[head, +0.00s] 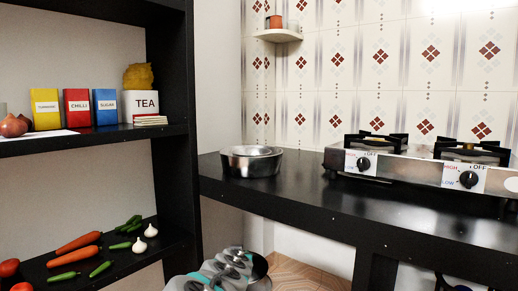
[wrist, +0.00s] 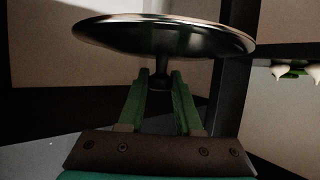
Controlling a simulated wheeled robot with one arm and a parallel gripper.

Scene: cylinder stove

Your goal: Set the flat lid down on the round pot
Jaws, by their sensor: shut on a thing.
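The flat lid (wrist: 163,35) is a shiny round metal disc with a dark knob on a short stem. In the wrist view, the green fingers of my gripper (wrist: 160,82) are closed around the stem, and the disc lies beyond the fingertips. The round pot (head: 252,166) is a low silver vessel on the black counter, above and apart from my gripper. Its inside is hard to make out.
The black counter (head: 300,189) carries a gas stove (head: 420,168) to the right of the pot. A black shelf unit (head: 175,100) with boxes and vegetables stands on the left. Counter around the pot is clear. A small wall shelf (head: 279,36) hangs above.

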